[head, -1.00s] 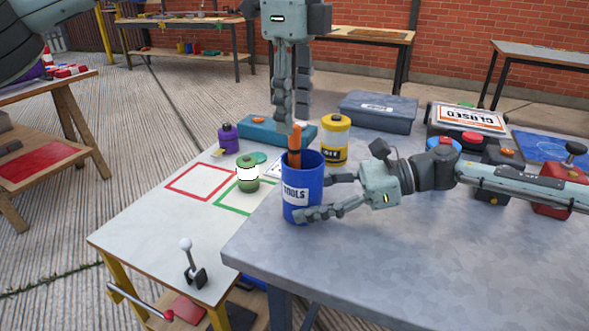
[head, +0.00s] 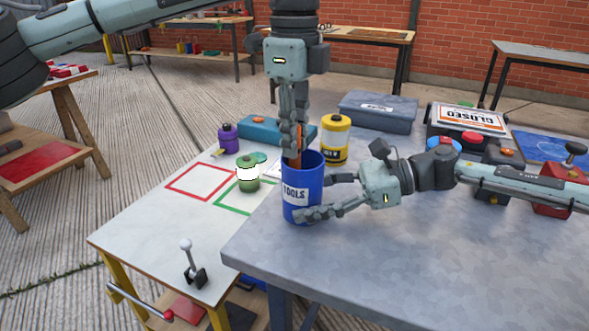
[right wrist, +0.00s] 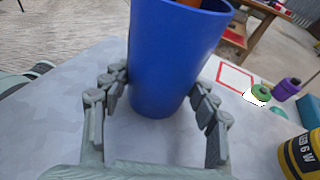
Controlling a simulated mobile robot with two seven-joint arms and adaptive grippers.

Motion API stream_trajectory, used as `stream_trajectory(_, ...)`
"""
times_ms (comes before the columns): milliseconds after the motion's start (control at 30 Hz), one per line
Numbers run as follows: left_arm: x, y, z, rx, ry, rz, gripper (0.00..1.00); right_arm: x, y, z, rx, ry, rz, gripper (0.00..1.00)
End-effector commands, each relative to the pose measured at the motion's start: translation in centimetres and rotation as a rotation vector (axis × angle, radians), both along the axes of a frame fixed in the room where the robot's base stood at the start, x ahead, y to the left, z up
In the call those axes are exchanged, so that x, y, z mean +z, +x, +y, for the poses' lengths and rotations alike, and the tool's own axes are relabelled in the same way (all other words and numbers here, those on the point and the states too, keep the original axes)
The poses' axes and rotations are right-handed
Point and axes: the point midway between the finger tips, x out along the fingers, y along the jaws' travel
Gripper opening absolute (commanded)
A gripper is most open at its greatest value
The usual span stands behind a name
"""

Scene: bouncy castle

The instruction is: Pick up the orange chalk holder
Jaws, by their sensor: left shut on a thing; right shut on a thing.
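The orange chalk holder (head: 302,131) stands upright in the blue TOOLS cup (head: 303,179). Its lower part is hidden in the cup and my fingers cover much of the rest. Its orange side shows at the top edge of the right wrist view (right wrist: 187,2). My left gripper (head: 293,149) points straight down over the cup and is shut on the holder. My right gripper (head: 314,197) lies level from the right and is shut around the cup. The cup (right wrist: 172,60) stands upright between its fingers in the right wrist view.
A yellow tin (head: 335,142), green pot (head: 247,174), purple bottle (head: 228,138) and teal box (head: 262,130) stand nearby. A grey case (head: 378,112) is behind. The grey table's (head: 420,270) front is clear. A white-knobbed lever (head: 190,262) stands on the white table.

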Motion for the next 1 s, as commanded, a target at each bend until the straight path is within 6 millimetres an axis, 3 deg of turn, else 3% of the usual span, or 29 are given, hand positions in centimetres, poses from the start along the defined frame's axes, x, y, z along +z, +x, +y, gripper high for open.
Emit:
stream_trajectory(367, 1.0, 0.0, -0.1, 0.000, -0.001, -0.002, 0.00, 0.0, 0.0, 0.0, 0.000, -0.001, 0.000, 0.43)
stream_trajectory(567, 5.3, 0.0, -0.1, 0.001, -0.002, -0.005, 0.00, 0.0, 0.0, 0.0, 0.000, -0.001, 0.000, 0.43)
stream_trajectory(800, 11.9, 0.0, -0.1, 0.000, -0.001, -0.005, 0.00, -0.1, 0.0, 0.0, 0.000, -0.001, 0.000, 0.43)
stream_trajectory(1000, 16.0, 0.0, -0.1, 0.001, -0.002, -0.002, 0.00, -0.1, 0.0, 0.0, 0.000, -0.001, 0.000, 0.43)
